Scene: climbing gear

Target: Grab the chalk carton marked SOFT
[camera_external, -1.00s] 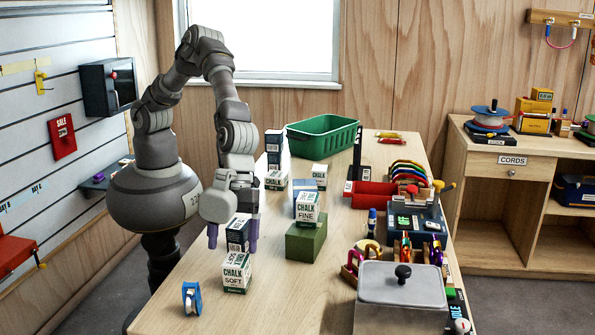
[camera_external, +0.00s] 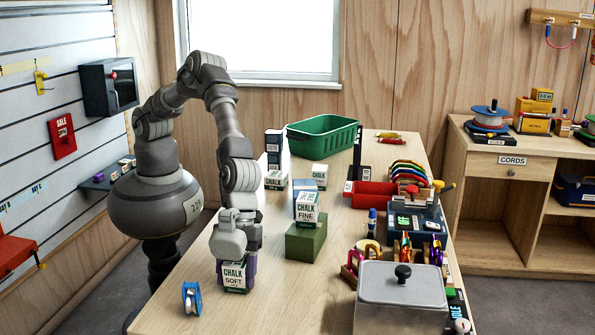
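The chalk carton marked SOFT (camera_external: 234,279) is a white and dark green box standing upright at the near left of the table. My gripper (camera_external: 235,268) points straight down over it. Its purple fingers are at the carton's left and right sides and look closed against it. The carton's top is hidden behind the gripper's hand. The carton appears to rest on the table, with no clear gap under it. The chalk carton marked FINE (camera_external: 307,208) stands on a green block (camera_external: 305,241) to the right.
A blue tape roll (camera_external: 191,298) stands near the left edge. More chalk cartons (camera_external: 275,180) stand farther back, before a green bin (camera_external: 323,136). A grey lidded box (camera_external: 401,294) fills the near right. The dark carton behind SOFT is hidden now.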

